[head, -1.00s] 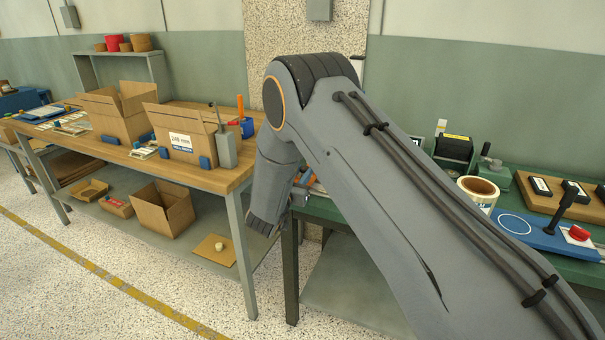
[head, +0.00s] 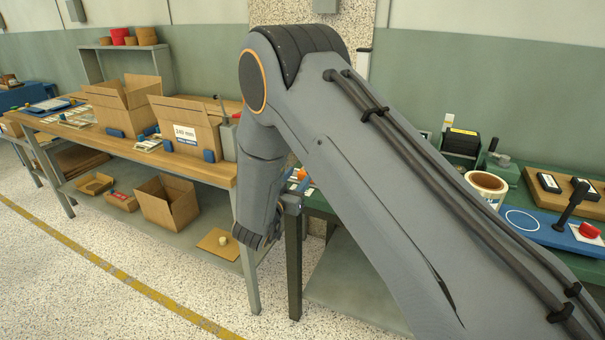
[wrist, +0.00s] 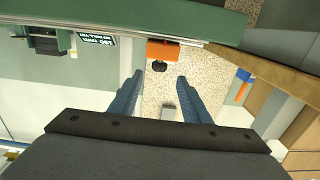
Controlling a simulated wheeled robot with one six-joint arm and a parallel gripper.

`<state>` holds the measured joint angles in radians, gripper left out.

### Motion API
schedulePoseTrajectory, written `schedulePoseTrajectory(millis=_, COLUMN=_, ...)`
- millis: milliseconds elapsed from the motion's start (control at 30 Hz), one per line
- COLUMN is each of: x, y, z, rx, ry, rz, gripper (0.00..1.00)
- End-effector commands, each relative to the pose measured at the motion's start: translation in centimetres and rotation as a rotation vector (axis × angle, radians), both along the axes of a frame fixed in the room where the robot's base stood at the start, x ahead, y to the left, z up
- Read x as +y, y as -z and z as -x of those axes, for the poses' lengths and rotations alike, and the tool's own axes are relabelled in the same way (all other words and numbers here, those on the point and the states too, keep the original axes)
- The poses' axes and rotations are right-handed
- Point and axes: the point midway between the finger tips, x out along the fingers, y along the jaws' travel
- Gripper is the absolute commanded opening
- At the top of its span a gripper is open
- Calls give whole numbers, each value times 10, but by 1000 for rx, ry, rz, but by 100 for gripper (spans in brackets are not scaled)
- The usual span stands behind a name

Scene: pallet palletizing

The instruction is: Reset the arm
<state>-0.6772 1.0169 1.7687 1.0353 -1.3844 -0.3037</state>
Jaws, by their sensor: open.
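My arm fills the middle and right of the head view, its elbow high and its forearm hanging down in front of the gap between two benches. My gripper (wrist: 158,84) shows in the wrist view with its two blue fingers apart and nothing between them. Speckled floor or wall shows behind the fingers. In the head view the fingers cannot be made out past the wrist.
A wooden bench (head: 215,172) with open cartons (head: 188,126) stands left. A green bench (head: 545,240) with a tape roll (head: 486,186) and blue plate (head: 530,223) stands right. In the wrist view an orange item (wrist: 170,52) is near the green edge.

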Motion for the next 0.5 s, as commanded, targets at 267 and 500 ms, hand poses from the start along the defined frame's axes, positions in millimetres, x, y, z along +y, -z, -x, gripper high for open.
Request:
schedulePoseTrajectory(millis=267, x=1, y=0, z=6, rx=1, ry=1, rz=1, gripper=43)
schedulePoseTrajectory(millis=500, x=-4, y=-4, z=0, rx=30, ry=-17, rz=-19, gripper=43)
